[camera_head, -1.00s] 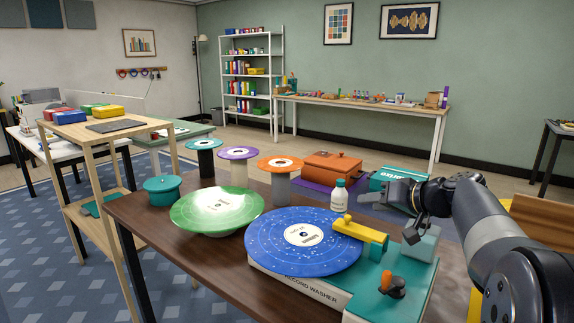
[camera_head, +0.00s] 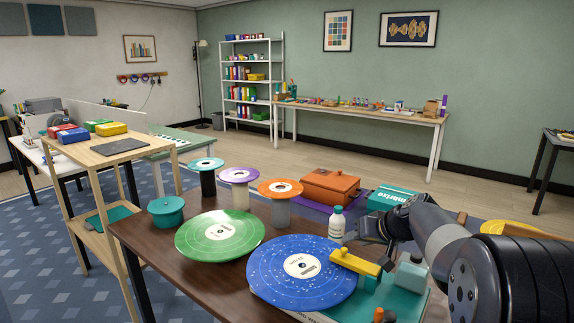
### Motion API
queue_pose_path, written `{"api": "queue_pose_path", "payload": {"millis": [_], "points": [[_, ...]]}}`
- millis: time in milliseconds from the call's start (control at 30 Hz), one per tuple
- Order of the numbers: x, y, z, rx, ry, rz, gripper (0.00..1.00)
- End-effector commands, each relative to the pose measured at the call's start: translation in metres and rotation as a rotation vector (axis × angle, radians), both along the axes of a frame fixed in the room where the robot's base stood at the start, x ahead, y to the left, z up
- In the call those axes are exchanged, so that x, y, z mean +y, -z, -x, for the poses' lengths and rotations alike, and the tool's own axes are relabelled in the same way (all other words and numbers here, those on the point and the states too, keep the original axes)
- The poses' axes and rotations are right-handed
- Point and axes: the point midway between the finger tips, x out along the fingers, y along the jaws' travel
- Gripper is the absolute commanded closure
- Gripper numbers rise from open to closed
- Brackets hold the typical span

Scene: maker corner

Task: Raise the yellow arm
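The yellow arm (camera_head: 355,262) is a short bar on the record washer, with a small knob at its left end. Its left end lies over the right edge of the blue speckled record (camera_head: 300,285). The washer's teal top (camera_head: 398,300) shows at the right, with a grey-green block (camera_head: 411,274) beside the arm's right end. I see nothing held.
A white bottle (camera_head: 337,224) stands close left of my gripper. A teal box (camera_head: 392,199) and an orange box (camera_head: 330,187) are behind it. A green record (camera_head: 219,236), a teal lidded pot (camera_head: 166,211) and three record stands fill the table's left side. Space above the blue record is clear.

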Motion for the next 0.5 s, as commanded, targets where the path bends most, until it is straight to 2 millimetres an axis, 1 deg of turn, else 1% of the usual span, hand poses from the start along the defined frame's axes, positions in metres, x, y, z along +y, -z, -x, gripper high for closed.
{"api": "queue_pose_path", "payload": {"millis": [33, 500], "points": [[0.0020, -0.0041, -0.0007, 0.011, -0.003, 0.012, 0.61], [0.0111, 0.0047, -0.0074, 0.097, -0.002, 0.128, 0.61]]}}
